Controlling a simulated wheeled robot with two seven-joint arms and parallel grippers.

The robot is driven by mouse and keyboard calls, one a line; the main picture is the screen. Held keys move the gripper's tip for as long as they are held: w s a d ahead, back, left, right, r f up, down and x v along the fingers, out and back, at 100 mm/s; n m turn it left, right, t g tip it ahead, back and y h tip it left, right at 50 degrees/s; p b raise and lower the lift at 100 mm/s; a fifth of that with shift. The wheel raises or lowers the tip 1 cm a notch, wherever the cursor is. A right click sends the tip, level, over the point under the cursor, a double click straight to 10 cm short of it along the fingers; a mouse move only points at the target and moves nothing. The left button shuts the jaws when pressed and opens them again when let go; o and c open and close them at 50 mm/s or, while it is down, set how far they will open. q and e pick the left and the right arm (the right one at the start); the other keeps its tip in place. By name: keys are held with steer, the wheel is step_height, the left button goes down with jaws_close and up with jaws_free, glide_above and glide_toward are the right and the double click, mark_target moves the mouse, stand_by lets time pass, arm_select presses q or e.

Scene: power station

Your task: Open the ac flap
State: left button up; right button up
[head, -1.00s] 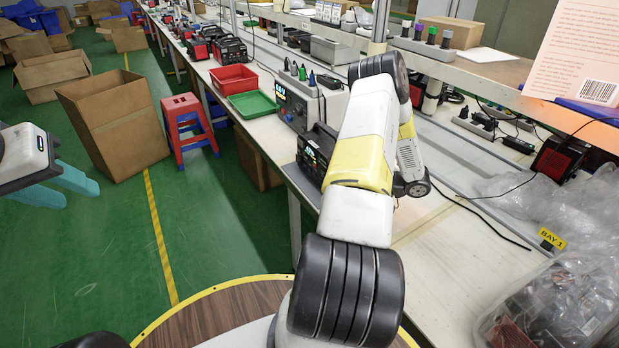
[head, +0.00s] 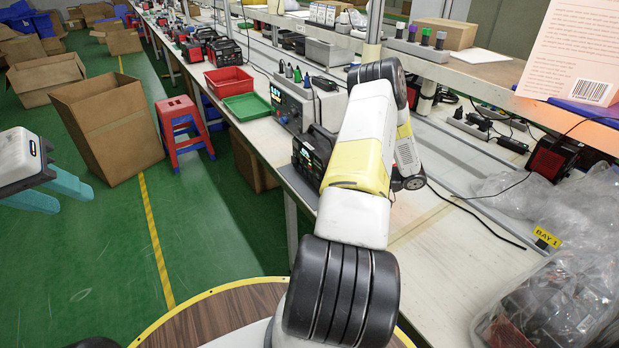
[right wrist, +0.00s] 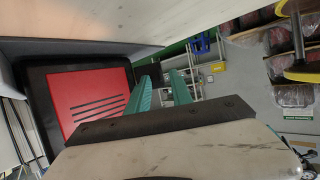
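A black power station (head: 309,153) with a lit display stands on the workbench, partly hidden behind my right arm in the head view. In the right wrist view, a black unit with a red slotted panel (right wrist: 90,97) fills the left side, close to my right gripper (right wrist: 158,76). Its teal fingers are apart with a gap between them, and nothing shows held. I cannot make out the AC flap in either view. My left gripper (head: 72,198) is at the far left of the head view, open and empty above the green floor, away from the bench.
The workbench (head: 425,240) runs into the distance, with another device (head: 291,105), a red bin (head: 229,79) and a green tray (head: 249,105) beyond. Plastic bags (head: 555,300) lie at the right. A red stool (head: 184,130) and a cardboard box (head: 110,128) stand on the floor.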

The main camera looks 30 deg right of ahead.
steer(key=v, duration=0.7)
steer(key=shift+s+d+r, duration=0.15)
steer(key=shift+s+d, duration=0.1)
steer(key=shift+d, duration=0.05)
steer(key=shift+s, duration=0.1)
stand_by(0.4)
